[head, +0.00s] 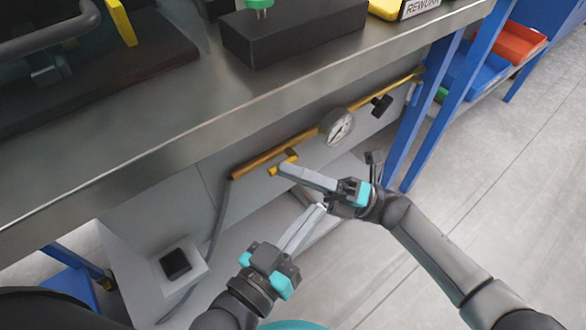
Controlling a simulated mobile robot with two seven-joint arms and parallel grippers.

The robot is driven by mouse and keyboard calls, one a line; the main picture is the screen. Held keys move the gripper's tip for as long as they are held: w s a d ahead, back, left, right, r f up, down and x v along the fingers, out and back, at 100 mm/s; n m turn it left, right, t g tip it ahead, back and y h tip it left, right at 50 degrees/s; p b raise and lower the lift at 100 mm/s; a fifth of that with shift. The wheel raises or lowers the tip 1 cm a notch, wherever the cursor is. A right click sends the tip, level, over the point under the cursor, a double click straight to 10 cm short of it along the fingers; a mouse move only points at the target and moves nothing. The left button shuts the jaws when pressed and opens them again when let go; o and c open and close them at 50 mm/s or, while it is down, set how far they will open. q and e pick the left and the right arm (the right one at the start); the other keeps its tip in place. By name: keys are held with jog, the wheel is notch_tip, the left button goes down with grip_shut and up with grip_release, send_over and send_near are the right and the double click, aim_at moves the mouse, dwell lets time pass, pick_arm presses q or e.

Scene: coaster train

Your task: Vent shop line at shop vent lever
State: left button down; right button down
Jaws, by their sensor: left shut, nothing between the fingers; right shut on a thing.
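A brass shop line (258,163) runs along the grey panel under the bench. A yellow lever (291,155) sits on it near its left end. My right gripper (282,169) comes in from the lower right and is shut on the yellow lever's end, partly covering it. My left gripper (319,209) comes from below and is shut and empty. Its fingertips are just below the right gripper's body in the picture; I cannot tell whether they touch. A round gauge (338,126) and a black knob (381,104) sit further right on the line.
The steel bench top (215,110) overhangs the line. A blue bench leg (432,118) stands to the right, with a red bin (516,42) beyond it. A box with a black square (175,263) is at lower left. The floor at right is clear.

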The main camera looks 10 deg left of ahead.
jog(key=shift+w, duration=0.1)
jog(key=c, duration=0.9)
grip_release()
jog(key=shift+o, duration=0.2)
jog(key=v, duration=1.5)
jog(key=shift+d, duration=0.1)
